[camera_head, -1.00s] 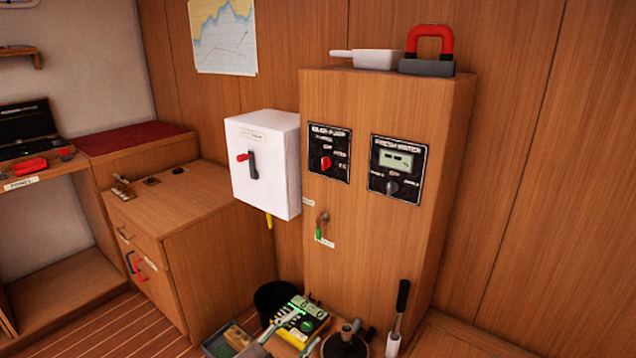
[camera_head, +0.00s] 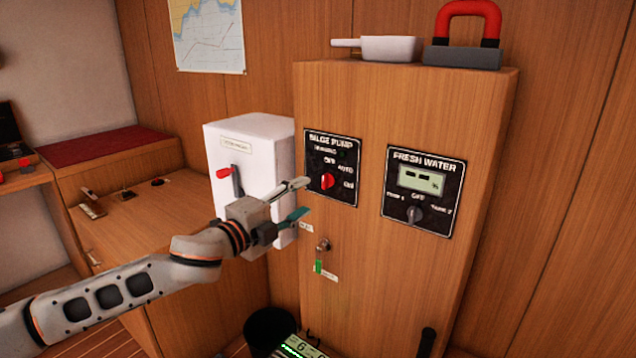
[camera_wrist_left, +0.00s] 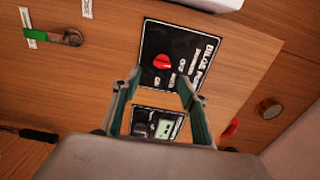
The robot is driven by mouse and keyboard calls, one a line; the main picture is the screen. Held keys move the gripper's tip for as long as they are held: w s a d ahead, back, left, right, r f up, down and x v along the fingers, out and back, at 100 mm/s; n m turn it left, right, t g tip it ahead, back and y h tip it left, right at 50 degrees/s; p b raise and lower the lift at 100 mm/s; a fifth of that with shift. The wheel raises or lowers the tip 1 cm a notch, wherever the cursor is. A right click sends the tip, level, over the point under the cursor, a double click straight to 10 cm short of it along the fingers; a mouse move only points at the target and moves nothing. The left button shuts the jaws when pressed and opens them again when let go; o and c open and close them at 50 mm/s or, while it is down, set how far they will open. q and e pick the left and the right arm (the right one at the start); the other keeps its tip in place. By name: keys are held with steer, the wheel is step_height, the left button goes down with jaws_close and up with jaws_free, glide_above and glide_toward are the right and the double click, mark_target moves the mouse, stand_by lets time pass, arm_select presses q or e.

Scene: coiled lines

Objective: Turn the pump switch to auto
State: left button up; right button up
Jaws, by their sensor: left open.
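The black bilge pump panel (camera_head: 332,148) is on the wooden cabinet front, with a red switch knob (camera_head: 327,181) and labels OFF, AUTO and ON around it. The knob's exact setting is hard to read. My left gripper (camera_head: 302,199) is open and empty, just left of and slightly below the knob, apart from it. In the left wrist view the red knob (camera_wrist_left: 163,62) shows just beyond the open fingers (camera_wrist_left: 158,88), toward the left finger. My right gripper is not in view.
A fresh water panel (camera_head: 423,195) with a dark knob is to the right. A white box with a red lever (camera_head: 232,140) stands behind my left gripper. A key-like fitting with a green tag (camera_head: 318,267) is below. A white pan (camera_head: 390,48) and a red-handled block (camera_head: 464,53) sit on top.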

mark_target(323, 183)
arm_select(q)
steer(key=b+x, duration=0.1)
steer(key=x, duration=0.5)
steer(key=shift+b+x, duration=0.4)
steer(key=shift+x, duration=0.35)
steer(key=shift+w+r, duration=0.15)
steer(key=shift+r, duration=0.05)
steer(key=c, duration=1.1)
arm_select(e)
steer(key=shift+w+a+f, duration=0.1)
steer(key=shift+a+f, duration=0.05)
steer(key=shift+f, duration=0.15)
